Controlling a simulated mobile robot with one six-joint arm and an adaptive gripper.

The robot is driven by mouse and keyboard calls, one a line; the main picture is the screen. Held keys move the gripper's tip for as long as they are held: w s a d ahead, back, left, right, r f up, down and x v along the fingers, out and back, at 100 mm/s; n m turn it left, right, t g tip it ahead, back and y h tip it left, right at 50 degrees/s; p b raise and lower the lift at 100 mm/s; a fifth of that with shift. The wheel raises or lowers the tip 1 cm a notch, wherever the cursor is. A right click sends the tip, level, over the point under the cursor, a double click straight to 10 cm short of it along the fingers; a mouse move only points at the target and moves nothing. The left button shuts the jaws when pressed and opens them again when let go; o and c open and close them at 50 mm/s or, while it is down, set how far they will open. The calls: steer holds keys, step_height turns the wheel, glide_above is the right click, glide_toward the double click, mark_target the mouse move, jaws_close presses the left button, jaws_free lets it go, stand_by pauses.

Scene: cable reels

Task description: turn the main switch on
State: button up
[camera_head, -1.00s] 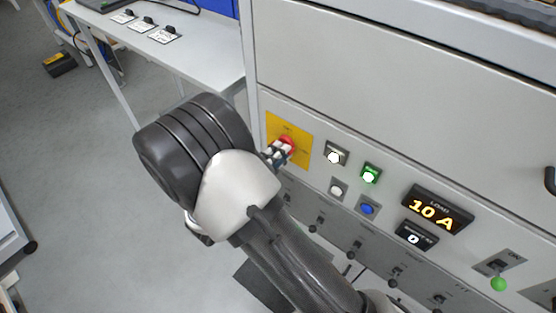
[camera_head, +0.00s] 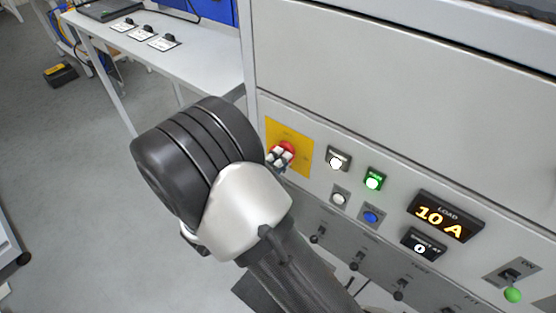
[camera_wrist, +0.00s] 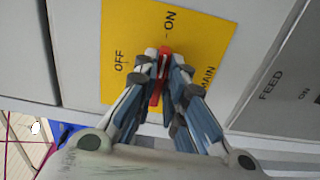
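The main switch is a red handle (camera_wrist: 162,72) on a yellow plate (camera_wrist: 205,45) marked OFF, ON and MAIN. In the wrist view the handle points up, roughly in line with the ON mark. My gripper (camera_wrist: 164,60) has one fingertip on each side of the handle, close against it, and looks shut on it. In the head view the yellow plate (camera_head: 301,137) is on the grey cabinet front. The red knob (camera_head: 287,148) shows behind my fingertips (camera_head: 279,158), and my wrist hides the rest of my gripper.
Right of the plate are a lit white lamp (camera_head: 337,161), a lit green lamp (camera_head: 373,181), a white button (camera_head: 339,198) and a blue button (camera_head: 371,216). Several toggles line the lower panel. A bench (camera_head: 205,60) stands left.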

steer(key=o, duration=0.4)
steer(key=v, duration=1.2)
stand_by(0.3)
